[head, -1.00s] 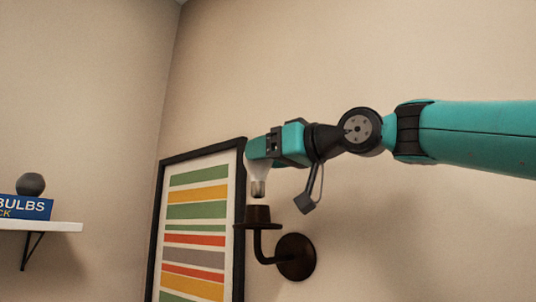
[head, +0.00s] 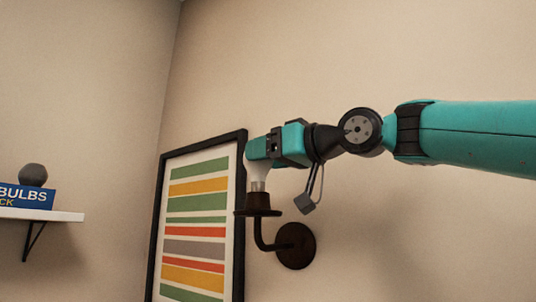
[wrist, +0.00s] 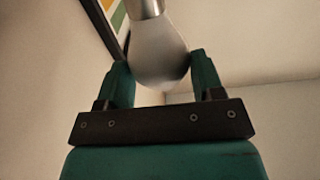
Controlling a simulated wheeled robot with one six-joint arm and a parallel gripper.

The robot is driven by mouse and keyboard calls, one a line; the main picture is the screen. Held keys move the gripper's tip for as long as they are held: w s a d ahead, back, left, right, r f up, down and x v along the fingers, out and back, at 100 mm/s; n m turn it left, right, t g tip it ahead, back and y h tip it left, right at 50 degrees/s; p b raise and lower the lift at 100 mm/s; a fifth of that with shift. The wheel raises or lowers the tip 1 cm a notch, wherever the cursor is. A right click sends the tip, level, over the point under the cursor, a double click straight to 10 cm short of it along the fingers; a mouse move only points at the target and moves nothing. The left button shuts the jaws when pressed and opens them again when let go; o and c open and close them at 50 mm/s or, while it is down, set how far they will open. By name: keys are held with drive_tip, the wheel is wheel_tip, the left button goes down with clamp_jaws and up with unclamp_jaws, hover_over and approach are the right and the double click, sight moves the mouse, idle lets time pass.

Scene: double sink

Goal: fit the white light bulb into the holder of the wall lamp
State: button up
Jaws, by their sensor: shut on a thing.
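The white light bulb (head: 257,179) is held with its metal base down, just over the dark brown holder of the wall lamp (head: 258,201). The base's lower end meets the holder's top rim in the head view; I cannot tell how far it is inside. My gripper (head: 252,160) is directly above the holder. In the wrist view my gripper (wrist: 160,78) has a finger on either side of the white bulb (wrist: 158,50), shut on its rounded glass, with the metal base pointing away. The holder is not visible in the wrist view.
A framed striped picture (head: 197,222) hangs on the wall just left of the lamp. A shelf (head: 45,215) at the far left carries a blue box (head: 28,196) and a dark ball (head: 33,175). The wall right of the lamp is bare.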

drive_tip(key=shift+f+b, duration=0.7)
drive_tip(key=shift+f, duration=0.1)
drive_tip(key=o, duration=0.8)
drive_tip(key=b+v, duration=0.5)
drive_tip(key=v, duration=1.2)
drive_tip(key=shift+s+d, duration=0.15)
